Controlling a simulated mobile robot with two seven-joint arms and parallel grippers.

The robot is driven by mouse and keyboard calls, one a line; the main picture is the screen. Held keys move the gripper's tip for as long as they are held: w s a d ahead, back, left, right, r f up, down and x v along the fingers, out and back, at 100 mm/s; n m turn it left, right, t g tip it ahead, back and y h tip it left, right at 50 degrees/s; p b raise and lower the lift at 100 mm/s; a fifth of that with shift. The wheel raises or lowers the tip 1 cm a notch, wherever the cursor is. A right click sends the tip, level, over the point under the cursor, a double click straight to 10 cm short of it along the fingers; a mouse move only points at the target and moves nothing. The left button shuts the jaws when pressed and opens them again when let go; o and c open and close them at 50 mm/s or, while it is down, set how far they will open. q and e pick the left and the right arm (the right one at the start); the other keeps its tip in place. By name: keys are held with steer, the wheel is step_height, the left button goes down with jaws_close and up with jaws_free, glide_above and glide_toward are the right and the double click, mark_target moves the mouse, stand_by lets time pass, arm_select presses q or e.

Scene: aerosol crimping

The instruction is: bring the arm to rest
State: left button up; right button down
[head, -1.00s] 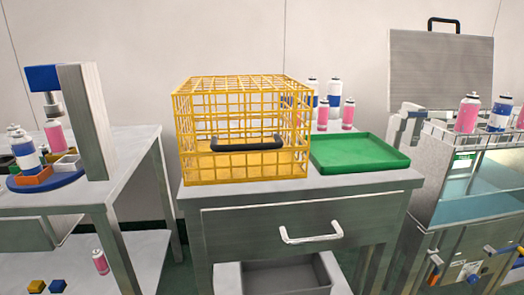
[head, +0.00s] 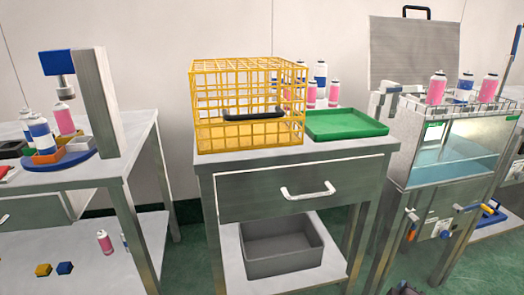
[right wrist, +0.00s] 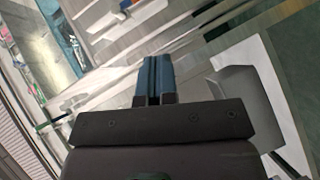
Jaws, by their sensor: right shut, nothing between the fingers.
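My right gripper shows in the right wrist view (right wrist: 153,80), its two blue-grey fingers together with nothing between them. In the head view only a small dark part of my right gripper (head: 404,289) shows at the bottom edge, in front of the water bath's stand. It is apart from the tables and holds nothing. The rest of my right arm is out of the head view. My left gripper is in neither view.
A yellow wire cage (head: 248,105) and a green tray (head: 345,123) stand on the middle table. A grey bin (head: 283,268) sits below its drawer. A water bath (head: 455,150) with cans stands right, a crimping station (head: 97,105) left. Green floor shows between them.

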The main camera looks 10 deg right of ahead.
steer(key=w+d+r+n+t, duration=0.1)
steer(key=w+d+r, duration=0.1)
steer(key=d+r, duration=0.45)
steer(key=s+a+f+n+g+y, duration=0.1)
steer(key=s+a+y, duration=0.4)
steer(key=s, duration=0.6)
steer(key=s+a+f+n+y, duration=0.1)
steer(key=s+a+y, duration=0.1)
steer(key=s+a, duration=0.7)
steer(key=s+a+f+g+y, duration=0.1)
steer(key=s+a+y, duration=0.35)
steer(key=s, duration=0.75)
steer(key=shift+s+a+r+m+t+h, duration=0.7)
steer(key=shift+s+a+r+m, duration=2.9)
steer(key=shift+s+a+r, duration=0.8)
arm_select(q)
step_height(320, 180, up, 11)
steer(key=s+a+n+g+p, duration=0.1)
steer(key=p, duration=2)
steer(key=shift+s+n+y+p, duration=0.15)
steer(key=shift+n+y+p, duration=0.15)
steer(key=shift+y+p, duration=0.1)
arm_select(e)
step_height(320, 180, up, 11)
steer(key=m+g, duration=0.1)
steer(key=shift+s+d+f, duration=0.15)
steer(key=shift+s, duration=0.05)
